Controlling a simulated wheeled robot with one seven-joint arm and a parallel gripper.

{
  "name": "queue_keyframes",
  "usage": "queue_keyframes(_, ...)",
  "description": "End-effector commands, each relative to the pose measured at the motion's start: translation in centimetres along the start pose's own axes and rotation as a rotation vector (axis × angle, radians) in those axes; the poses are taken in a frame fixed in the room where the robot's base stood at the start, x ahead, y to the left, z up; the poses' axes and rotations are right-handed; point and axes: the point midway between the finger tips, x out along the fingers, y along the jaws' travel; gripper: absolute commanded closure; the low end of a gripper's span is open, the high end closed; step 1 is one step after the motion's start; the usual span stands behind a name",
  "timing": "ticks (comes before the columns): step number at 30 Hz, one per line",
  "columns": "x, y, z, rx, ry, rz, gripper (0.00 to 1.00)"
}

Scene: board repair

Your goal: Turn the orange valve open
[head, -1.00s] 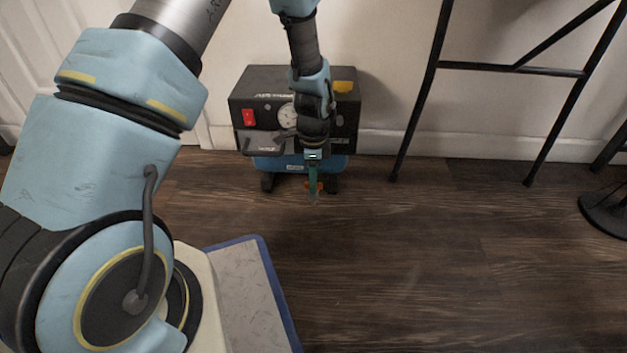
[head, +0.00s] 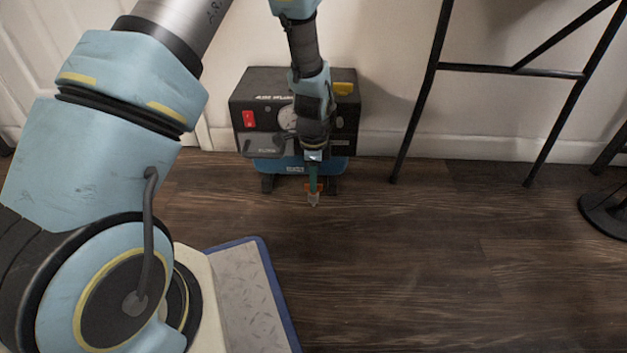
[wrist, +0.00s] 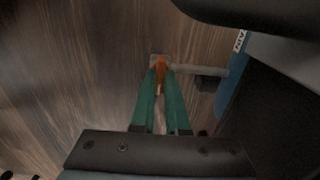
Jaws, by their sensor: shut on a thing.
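The orange valve (wrist: 159,66) sits on a short grey pipe at the lower front of the blue and black compressor (head: 262,166). In the wrist view the valve lies between the green fingertips of my gripper (wrist: 160,75), which are shut on it. In the head view my gripper (head: 313,192) points down in front of the compressor.
The compressor has a red switch (head: 249,119) and a gauge, partly behind my arm. A black metal stand (head: 432,72) is to the right against the wall. The wood floor (head: 400,260) in front is clear.

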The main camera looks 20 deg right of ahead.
Motion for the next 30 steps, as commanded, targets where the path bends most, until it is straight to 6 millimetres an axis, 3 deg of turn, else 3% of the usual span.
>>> queue_keyframes(11,-0.55,0.14,0.03,-0.175,-0.001,0.004,1.0)
queue_keyframes(30,-0.49,0.14,-0.04,-0.774,-0.002,0.003,1.0)
